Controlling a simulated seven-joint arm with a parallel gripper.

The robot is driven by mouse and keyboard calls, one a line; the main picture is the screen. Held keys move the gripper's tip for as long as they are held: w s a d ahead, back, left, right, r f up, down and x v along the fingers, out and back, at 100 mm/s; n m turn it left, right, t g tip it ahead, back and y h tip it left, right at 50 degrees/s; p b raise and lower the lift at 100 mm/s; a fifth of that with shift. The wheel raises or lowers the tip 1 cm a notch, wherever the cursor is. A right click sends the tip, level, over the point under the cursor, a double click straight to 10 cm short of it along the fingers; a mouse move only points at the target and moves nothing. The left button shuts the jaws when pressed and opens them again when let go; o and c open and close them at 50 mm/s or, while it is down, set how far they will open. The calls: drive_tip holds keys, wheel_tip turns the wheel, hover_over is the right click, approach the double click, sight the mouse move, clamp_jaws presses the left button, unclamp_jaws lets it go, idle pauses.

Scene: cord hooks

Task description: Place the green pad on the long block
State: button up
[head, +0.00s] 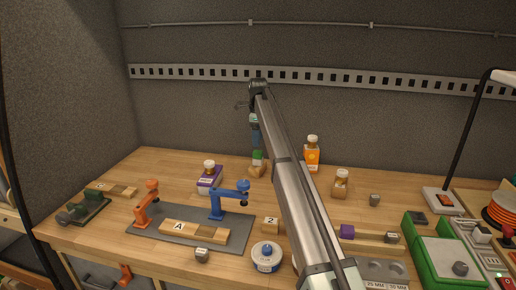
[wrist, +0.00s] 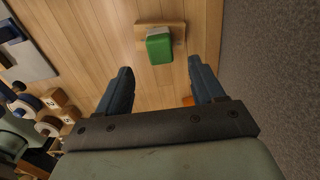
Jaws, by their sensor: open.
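The green pad (head: 257,155) sits on top of a small wooden block (head: 256,171) at the back middle of the bench. In the wrist view the pad (wrist: 159,50) stands just beyond my fingertips, between their lines, with a pale piece beside it on the wooden block (wrist: 176,29). My gripper (head: 255,144) is open and empty, pointing down just above the pad. The fingers (wrist: 160,66) do not visibly touch it. A long wooden block marked A (head: 180,229) lies on a dark grey mat (head: 143,234), between an orange clamp (head: 146,205) and a blue clamp (head: 217,204).
A purple-labelled bottle (head: 208,179), an orange bottle (head: 312,156) and a small jar (head: 341,184) stand near the pad. A block marked 2 (head: 271,225) and a round tin (head: 267,257) lie in front. My arm hides part of the bench's middle right.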

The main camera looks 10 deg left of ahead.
sight(258, 152)
drive_tip(key=shift+r, duration=1.55)
